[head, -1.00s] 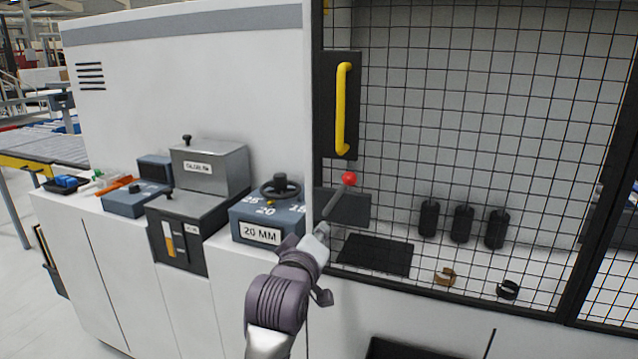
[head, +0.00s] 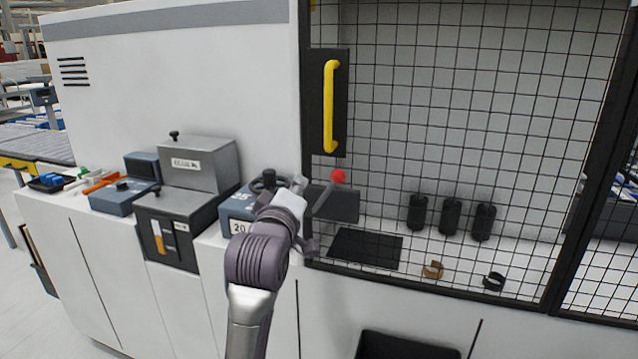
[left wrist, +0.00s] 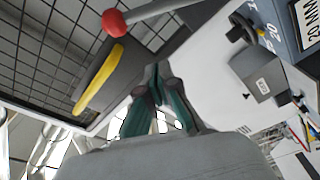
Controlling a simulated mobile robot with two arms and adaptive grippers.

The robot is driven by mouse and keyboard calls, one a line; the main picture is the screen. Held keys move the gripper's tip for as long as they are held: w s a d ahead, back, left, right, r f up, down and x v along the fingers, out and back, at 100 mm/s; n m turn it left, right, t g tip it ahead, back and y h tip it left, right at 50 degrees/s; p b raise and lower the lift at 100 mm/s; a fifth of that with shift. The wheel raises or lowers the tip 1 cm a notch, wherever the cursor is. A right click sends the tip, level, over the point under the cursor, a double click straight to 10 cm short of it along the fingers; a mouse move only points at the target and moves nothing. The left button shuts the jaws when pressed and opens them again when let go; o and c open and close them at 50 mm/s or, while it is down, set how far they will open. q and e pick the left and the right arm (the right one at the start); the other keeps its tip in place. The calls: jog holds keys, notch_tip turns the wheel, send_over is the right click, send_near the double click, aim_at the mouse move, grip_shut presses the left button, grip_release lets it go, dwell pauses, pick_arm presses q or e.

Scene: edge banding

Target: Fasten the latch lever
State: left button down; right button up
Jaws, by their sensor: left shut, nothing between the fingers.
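The latch lever (head: 325,195) is a thin grey rod ending in a red ball knob (head: 338,176). It slants up to the right in front of a dark latch plate (head: 343,207) at the lower left of the mesh door. The red knob also shows in the left wrist view (left wrist: 115,22), at the top, with its rod running right. My left gripper (head: 303,186) is shut and empty, just left of the lever, apart from the knob. Its fingers show close together in the left wrist view (left wrist: 157,82). My arm partly hides the dial box. My right gripper is not in view.
A yellow door handle (head: 330,107) stands above the lever. The mesh door (head: 450,90) fills the right side. A blue-grey dial box (head: 234,207) and a glue box (head: 200,165) sit on the left counter. Black rollers (head: 450,215) stand behind the mesh.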

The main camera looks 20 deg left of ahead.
aim_at(328, 188)
pick_arm(q)
jog(key=w+p, duration=0.1)
jog(key=w, duration=0.5)
jog(key=d, duration=0.1)
jog(key=s+d+f, duration=0.1)
jog(key=d+p, duration=0.1)
jog(key=shift+s+f, duration=0.3)
jog(key=shift+s, duration=0.1)
jog(key=shift+a, duration=0.1)
jog(key=shift+d+f+m, duration=0.15)
jog(key=shift+d+m, duration=0.25)
jog(key=shift+m, duration=0.3)
jog(key=shift+d+f+m, duration=0.2)
jog(key=shift+d+m, duration=0.25)
jog(key=shift+m, duration=0.35)
jog(key=shift+d+f+m+t+h+p, duration=0.3)
jog(key=shift+d+f+m, duration=0.4)
jog(key=shift+m, duration=1.15)
jog(key=shift+d+f+m+g+h+p, duration=0.1)
jog(key=shift+d+f+m+h, duration=0.6)
jog(key=shift+m, duration=1.1)
jog(key=shift+d+f+m+t+h+p, duration=0.1)
jog(key=shift+d+f+m+t+p, duration=0.2)
jog(key=shift+f+m, duration=1.15)
